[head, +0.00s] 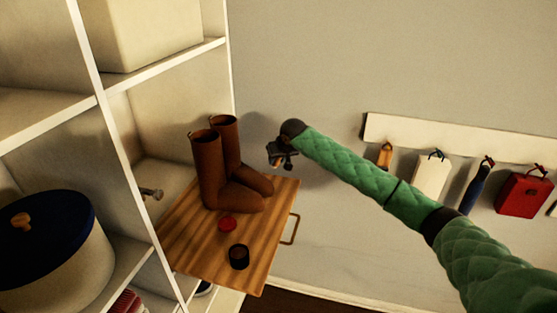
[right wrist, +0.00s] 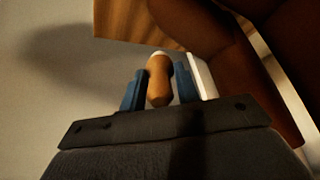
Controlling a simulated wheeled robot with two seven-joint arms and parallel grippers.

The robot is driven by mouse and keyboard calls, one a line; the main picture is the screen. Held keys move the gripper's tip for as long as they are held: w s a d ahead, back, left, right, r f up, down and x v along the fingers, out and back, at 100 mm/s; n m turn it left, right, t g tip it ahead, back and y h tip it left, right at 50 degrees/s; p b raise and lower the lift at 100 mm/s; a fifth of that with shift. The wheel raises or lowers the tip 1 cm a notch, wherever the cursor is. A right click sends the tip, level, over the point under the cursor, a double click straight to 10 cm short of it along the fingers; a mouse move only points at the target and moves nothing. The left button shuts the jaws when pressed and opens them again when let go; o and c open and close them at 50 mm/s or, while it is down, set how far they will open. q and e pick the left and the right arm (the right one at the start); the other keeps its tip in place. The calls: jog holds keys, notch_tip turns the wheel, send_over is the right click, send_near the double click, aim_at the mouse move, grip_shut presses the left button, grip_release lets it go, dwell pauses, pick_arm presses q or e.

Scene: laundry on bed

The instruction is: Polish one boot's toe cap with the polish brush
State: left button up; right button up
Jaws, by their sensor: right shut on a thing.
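A pair of tall brown boots stands upright on a wooden fold-out board (head: 190,245). The front boot (head: 209,175) and the back boot (head: 226,140) have their toes pointing right. My right gripper (head: 279,160) is in the air just right of the boots, apart from them in the head view. It is shut on the polish brush, whose brown wooden handle (right wrist: 159,82) shows between the blue fingers in the right wrist view. The bristles are hidden. My left gripper does not show.
White shelves (head: 112,150) stand at the left, with a blue-lidded container (head: 45,235). A metal handle (head: 291,229) sticks out from the board's right edge. A wall rack (head: 465,142) at the right holds several hanging items, including a red bag (head: 522,195).

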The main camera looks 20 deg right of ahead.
aim_at(275, 164)
jog(key=shift+w+a+f+b, duration=0.1)
jog(key=shift+w+f+b, duration=0.15)
jog(key=shift+f+b, duration=0.4)
jog(key=shift+a+f+b, duration=0.4)
jog(key=shift+f, duration=0.35)
jog(key=shift+b+x, duration=0.65)
jog(key=shift+x, duration=0.25)
jog(key=shift+a+f, duration=0.25)
jog(key=shift+f, duration=0.1)
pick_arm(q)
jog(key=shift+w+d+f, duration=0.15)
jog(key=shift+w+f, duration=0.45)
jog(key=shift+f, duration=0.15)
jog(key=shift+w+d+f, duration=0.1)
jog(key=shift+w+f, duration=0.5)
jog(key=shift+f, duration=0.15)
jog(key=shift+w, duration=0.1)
pick_arm(e)
jog(key=shift+f, duration=0.15)
jog(key=shift+a+f, duration=0.15)
jog(key=shift+f, duration=0.1)
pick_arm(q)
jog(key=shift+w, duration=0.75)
pick_arm(e)
jog(key=shift+w+f, duration=0.1)
